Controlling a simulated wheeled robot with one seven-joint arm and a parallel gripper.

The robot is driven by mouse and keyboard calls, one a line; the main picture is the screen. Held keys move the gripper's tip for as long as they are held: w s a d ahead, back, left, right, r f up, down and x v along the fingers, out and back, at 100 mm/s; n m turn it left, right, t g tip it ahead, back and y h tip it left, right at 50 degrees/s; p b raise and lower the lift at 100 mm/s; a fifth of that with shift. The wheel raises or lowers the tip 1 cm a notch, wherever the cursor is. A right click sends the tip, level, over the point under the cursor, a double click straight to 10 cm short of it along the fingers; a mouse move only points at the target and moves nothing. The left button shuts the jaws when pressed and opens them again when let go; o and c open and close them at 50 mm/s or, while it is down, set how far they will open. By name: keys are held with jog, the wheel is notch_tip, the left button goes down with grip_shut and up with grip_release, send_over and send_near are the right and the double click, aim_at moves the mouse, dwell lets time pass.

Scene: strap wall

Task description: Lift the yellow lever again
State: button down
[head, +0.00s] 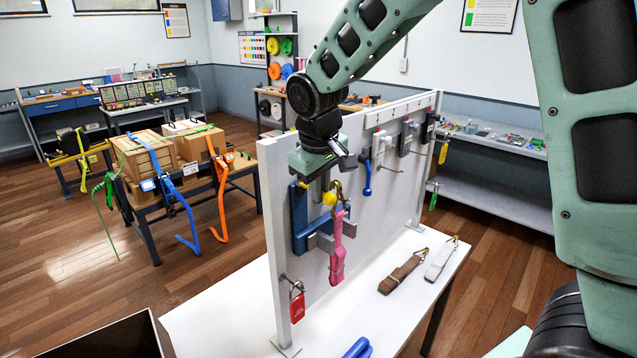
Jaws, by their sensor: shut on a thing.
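The yellow lever (329,198) shows as a small round yellow knob on the blue wall fitting (301,218), on the near face of the white panel. My gripper (324,182) comes down from above and is right at the yellow lever, with its jaws closed on it. The fingertips and the lever's shaft are small and partly hidden, so the exact grip is hard to see. A pink strap (337,250) with a brass hook hangs just right of the knob, in front of the fitting's grey block (320,242).
A red padlock (297,305) hangs low on the panel (276,220). A blue-handled piece (367,180) hangs to the right. Brown (400,274) and white (440,260) straps lie on the white table (235,310). Strapped boxes (150,160) stand on a bench at left.

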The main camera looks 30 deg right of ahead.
jog(key=c, duration=1.5)
grip_release()
jog(key=shift+w, duration=0.1)
jog(key=b+v, duration=0.5)
jog(key=v, duration=1.2)
jog(key=shift+a+r, duration=0.1)
jog(key=shift+r, duration=0.05)
